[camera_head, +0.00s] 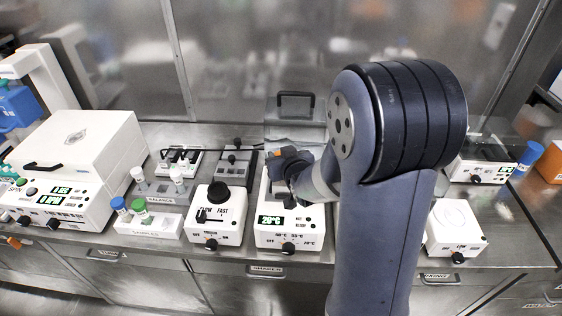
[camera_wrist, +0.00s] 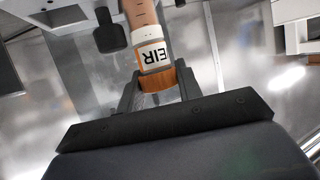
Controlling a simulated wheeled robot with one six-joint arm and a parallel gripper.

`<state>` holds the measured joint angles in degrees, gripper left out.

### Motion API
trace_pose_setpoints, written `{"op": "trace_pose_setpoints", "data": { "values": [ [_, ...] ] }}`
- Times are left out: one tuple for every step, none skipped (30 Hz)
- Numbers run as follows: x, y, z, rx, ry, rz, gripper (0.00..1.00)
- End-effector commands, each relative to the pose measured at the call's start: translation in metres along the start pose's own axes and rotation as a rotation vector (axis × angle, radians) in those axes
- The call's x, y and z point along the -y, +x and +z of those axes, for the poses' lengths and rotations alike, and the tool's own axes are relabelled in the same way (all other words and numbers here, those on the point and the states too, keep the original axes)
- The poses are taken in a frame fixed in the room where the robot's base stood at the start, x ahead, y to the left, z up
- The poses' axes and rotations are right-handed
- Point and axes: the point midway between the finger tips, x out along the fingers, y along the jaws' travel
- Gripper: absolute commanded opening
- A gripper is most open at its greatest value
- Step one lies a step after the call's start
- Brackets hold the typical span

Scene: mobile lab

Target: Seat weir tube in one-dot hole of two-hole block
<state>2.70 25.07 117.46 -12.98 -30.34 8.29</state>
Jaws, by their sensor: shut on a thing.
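In the wrist view, my gripper (camera_wrist: 158,92) is shut on the weir tube (camera_wrist: 153,52), which has a brown-orange ribbed cap, a white label reading "EIR" upside down and an orange body running out of the top of the picture. In the head view, my gripper (camera_head: 284,160) is above the white 20°C device, largely covered by my arm, with a small orange patch beside it. I cannot make out the two-hole block or its dots for certain. The tube's lower end is out of the wrist picture.
The 20°C device (camera_head: 275,238) stands at bench centre with a raised clear lid (camera_head: 292,122) behind it. A FAST/SLOW device (camera_head: 215,222) is to its left. Small grey racks (camera_head: 235,168) stand behind. A sample rack (camera_head: 150,228) holds capped tubes. A white device (camera_head: 453,240) is at right.

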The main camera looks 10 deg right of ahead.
Motion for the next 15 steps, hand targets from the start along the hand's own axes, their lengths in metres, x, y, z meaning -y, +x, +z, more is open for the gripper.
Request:
{"op": "trace_pose_setpoints", "data": {
  "values": [
    [0.0,0.0017,0.0036,-0.001,0.0,0.0,0.11],
    [0.0,0.0015,0.0031,-0.002,0.0,0.0,0.11],
    [0.0,0.0011,0.002,-0.002,0.0,0.0,0.11],
    [0.0,0.0009,0.0016,-0.002,0.0,0.0,0.11],
    [0.0,0.0008,0.0014,-0.002,0.0,0.0,0.11],
    [0.0,0.0008,0.0014,-0.002,0.0,0.0,0.11],
    [0.0,0.0008,0.0014,-0.002,0.0,0.0,0.11],
    [0.0,0.0009,0.0017,-0.002,0.0,0.0,0.11],
    [0.0,0.0013,0.0027,-0.002,0.0,0.0,0.11],
    [0.0,0.0017,0.0037,-0.002,0.0,0.0,0.11],
    [0.0,0.0021,0.0047,-0.002,0.0,0.0,0.11],
    [0.0,0.0025,0.0056,-0.002,0.0,0.0,0.11],
    [0.0,0.0019,0.0042,-0.001,0.0,0.0,0.36],
    [0.0,0.0018,0.0039,-0.001,0.0,0.0,0.38],
    [0.0,0.0017,0.0039,-0.001,0.0,0.0,0.42]
  ]
}}
